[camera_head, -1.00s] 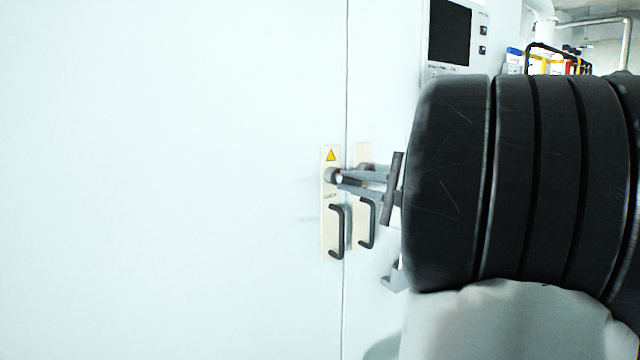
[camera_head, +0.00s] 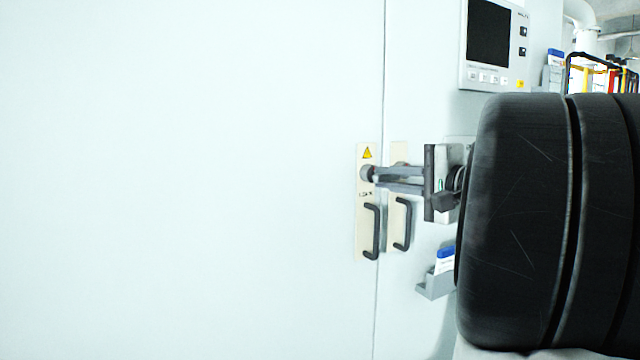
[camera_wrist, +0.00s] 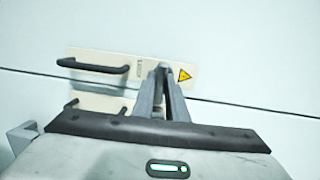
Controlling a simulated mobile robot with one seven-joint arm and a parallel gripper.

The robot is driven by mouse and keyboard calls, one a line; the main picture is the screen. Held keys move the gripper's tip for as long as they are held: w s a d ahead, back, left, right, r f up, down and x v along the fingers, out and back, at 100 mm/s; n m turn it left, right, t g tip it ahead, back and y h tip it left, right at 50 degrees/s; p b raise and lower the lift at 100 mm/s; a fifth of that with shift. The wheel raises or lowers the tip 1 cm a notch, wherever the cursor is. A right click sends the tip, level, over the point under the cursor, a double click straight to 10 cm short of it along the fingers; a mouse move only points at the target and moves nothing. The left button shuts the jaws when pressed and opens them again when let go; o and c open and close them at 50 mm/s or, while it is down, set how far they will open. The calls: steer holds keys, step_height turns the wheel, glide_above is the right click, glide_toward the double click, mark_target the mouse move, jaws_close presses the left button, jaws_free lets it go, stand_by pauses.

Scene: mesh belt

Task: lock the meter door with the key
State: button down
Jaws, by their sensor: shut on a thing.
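The pale meter doors (camera_head: 250,200) stand shut with a thin vertical seam between them. The left cream lock plate (camera_head: 363,220) carries a yellow warning triangle, a round lock (camera_head: 367,173), a small dark label and a black handle (camera_head: 372,232). My gripper (camera_head: 377,178) reaches in from the right, its fingertips at the lock just below the triangle. In the wrist view my gripper (camera_wrist: 162,72) has its fingers close together on the plate beside the triangle (camera_wrist: 184,76). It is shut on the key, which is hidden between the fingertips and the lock.
A second cream plate with a black handle (camera_head: 402,222) sits right of the seam, behind my fingers. A grey holder (camera_head: 437,284) is mounted below my gripper. A panel with a dark screen (camera_head: 488,35) is above.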

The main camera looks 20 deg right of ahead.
steer(key=shift+w+a+f, duration=0.2)
steer(key=shift+f, duration=0.35)
steer(key=c, duration=1.7)
jaws_free()
steer(key=shift+r, duration=0.2)
steer(key=shift+d+r, duration=0.1)
steer(key=shift+r, duration=0.05)
